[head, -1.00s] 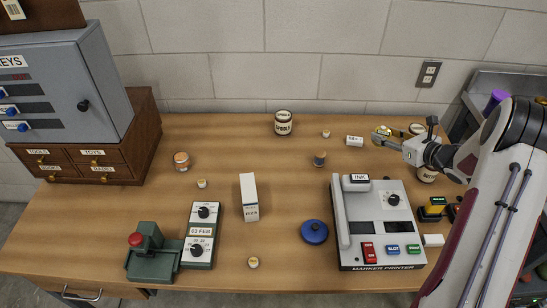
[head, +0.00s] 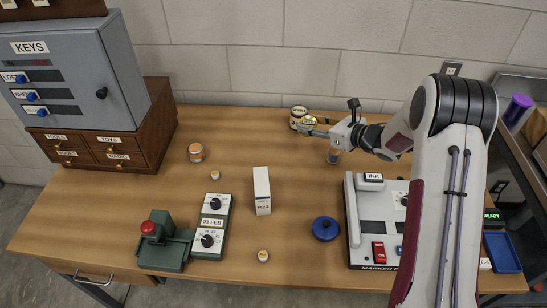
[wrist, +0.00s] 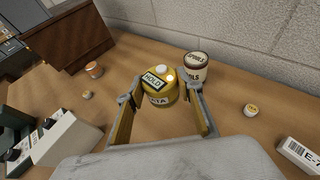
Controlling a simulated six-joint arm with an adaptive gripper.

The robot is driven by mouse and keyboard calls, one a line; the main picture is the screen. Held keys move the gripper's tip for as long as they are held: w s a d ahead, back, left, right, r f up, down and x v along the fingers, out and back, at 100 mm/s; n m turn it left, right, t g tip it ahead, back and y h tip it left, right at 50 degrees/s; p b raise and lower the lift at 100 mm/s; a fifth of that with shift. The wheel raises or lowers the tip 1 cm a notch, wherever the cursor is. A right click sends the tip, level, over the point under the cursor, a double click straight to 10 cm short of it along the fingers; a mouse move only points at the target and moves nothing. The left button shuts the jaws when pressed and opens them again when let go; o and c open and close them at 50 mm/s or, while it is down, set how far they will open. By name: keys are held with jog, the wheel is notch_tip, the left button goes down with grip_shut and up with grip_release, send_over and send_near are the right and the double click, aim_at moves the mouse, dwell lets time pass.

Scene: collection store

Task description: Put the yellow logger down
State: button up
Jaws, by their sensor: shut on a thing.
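The yellow logger (wrist: 158,98) is a round yellow piece with a HOLD label and a pale button on top. My gripper (wrist: 160,112) is shut on it, one finger on each side. In the head view the logger (head: 309,122) shows small at the end of my gripper (head: 314,125), at the back of the table (head: 225,135). A labelled jar (wrist: 196,66) stands upright just behind it; the logger partly covers this jar (head: 296,113) in the head view. I cannot tell how high the logger is above the table.
A small round tub (wrist: 250,110) and a white labelled box (wrist: 299,154) are to the right in the wrist view. A white carton (head: 262,190), blue disc (head: 325,228) and marker printer (head: 375,225) stand nearer. Table left of the jar is clear.

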jog(key=s+a, duration=0.1)
jog(key=a, duration=0.9)
jog(key=shift+s+a+f+n+g, duration=0.2)
jog(key=shift+s+a+n+g, duration=0.05)
jog(key=shift+a+n+g, duration=0.05)
jog(key=shift+f, duration=0.1)
jog(key=shift+f, duration=3.05)
jog(key=shift+f, duration=1.9)
jog(key=shift+f, duration=0.15)
